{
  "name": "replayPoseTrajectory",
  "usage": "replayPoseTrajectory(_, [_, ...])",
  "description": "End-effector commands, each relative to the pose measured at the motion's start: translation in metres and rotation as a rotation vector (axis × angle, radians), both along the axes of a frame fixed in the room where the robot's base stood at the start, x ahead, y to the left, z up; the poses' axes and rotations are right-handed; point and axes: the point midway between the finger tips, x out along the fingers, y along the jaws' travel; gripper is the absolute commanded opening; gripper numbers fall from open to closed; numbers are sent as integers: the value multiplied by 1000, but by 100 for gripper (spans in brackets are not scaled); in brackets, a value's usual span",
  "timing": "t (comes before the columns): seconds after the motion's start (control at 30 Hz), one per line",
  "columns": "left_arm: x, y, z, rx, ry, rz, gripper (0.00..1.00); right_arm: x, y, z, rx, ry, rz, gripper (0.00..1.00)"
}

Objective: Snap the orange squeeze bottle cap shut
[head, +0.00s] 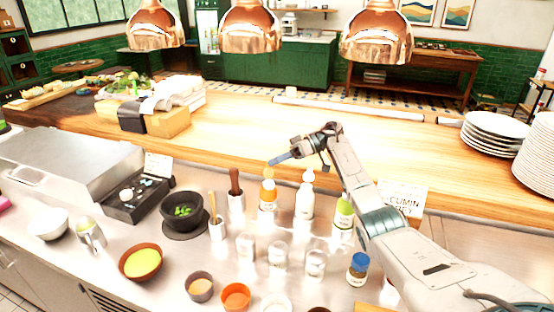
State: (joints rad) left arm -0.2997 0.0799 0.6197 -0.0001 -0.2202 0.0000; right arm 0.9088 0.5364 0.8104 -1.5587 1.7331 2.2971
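Whether the cap is open or shut is too small to tell. My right gripper (284,158) hangs above and slightly right of the bottle, its blue-grey finger pointing left over the cap. I cannot tell whether they touch or how far apart the fingers are. My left gripper is not in view.
A white squeeze bottle (304,200) stands close to the right, and a green-labelled bottle (343,214) beyond it. Glass jars (278,255) stand in front. The wooden pass ledge (240,130) runs behind.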

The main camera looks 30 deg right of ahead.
Motion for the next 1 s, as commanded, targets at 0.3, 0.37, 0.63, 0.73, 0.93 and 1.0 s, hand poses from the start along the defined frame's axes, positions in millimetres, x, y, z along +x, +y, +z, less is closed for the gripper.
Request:
replayPoseTrajectory(0.3, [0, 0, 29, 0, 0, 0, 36, -11, 5, 9, -102, -186, -6, 0])
replayPoseTrajectory(0.37, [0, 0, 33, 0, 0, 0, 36, -13, 6, 10, -124, -227, -7, 0])
replayPoseTrajectory(0.63, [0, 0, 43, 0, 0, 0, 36, -21, 11, 11, -207, -388, -13, 0])
replayPoseTrajectory(0.73, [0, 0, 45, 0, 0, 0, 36, -23, 12, 11, -229, -429, -14, 0])
replayPoseTrajectory(0.93, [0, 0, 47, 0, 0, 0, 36, -26, 13, 11, -257, -483, -17, 0])
replayPoseTrajectory(1.0, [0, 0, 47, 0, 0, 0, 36, -26, 14, 11, -262, -493, -17, 0])
